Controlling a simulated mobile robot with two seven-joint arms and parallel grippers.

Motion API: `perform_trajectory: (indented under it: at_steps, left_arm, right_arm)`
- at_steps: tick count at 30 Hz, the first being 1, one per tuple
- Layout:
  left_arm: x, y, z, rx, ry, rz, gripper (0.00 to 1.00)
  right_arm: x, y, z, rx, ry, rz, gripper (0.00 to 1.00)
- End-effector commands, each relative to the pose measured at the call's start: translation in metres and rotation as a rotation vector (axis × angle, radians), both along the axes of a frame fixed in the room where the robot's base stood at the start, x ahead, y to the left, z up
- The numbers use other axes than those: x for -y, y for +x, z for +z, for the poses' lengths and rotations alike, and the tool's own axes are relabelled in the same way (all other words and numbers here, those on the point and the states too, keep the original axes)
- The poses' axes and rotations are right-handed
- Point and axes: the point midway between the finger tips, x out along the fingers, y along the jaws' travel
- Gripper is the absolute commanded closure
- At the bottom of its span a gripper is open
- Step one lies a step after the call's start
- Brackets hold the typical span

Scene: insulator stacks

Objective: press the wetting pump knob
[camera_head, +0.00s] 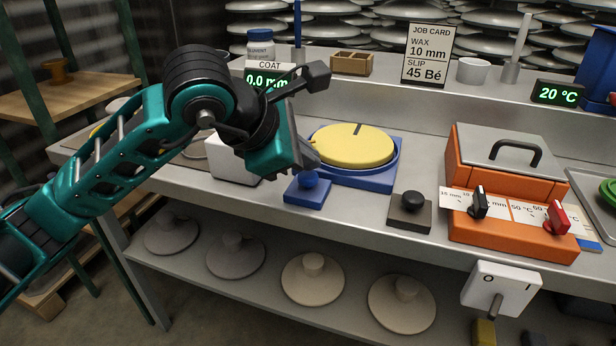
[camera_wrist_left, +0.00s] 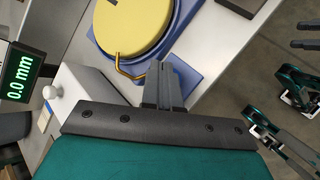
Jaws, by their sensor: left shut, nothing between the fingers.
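A small blue block (camera_head: 306,194) with a round blue knob (camera_head: 309,179) on top stands at the front of the bench, by the blue tray with the yellow disc. I take this to be the wetting pump. My left gripper (camera_head: 309,158) is shut and empty, pointing down close above the knob. I cannot tell whether its tips touch it. In the left wrist view, the shut fingers (camera_wrist_left: 163,88) lie over the blue block (camera_wrist_left: 187,75) and hide the knob. Teal and dark parts of mine show at that view's right edge; my right gripper's state is unclear.
The yellow disc (camera_head: 353,146) sits in its blue tray (camera_head: 375,180) behind the knob. A black knob on a dark block (camera_head: 408,217) stands to the right, then an orange box (camera_head: 500,180) with switches. A white box (camera_head: 230,160) is left of my gripper. A display reads 0.0 mm.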

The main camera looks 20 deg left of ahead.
Motion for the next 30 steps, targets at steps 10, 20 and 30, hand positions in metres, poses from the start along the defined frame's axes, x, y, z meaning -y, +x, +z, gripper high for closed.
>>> perform_trajectory:
  at_steps: [10,20,30]
  left_arm:
    - [-0.0002,0.0001,-0.0004,0.000,0.001,0.001,1.00]
    - [-0.0003,0.0001,-0.0038,0.000,0.000,0.002,1.00]
    - [-0.0004,0.0002,-0.0079,0.000,0.002,0.002,1.00]
  right_arm:
    - [0.0003,0.0007,-0.0006,0.001,-0.001,0.000,0.57]
    - [0.0008,0.0005,-0.0014,0.000,-0.002,-0.001,0.57]
    - [0.0012,0.0003,-0.0022,-0.002,-0.002,-0.002,0.57]
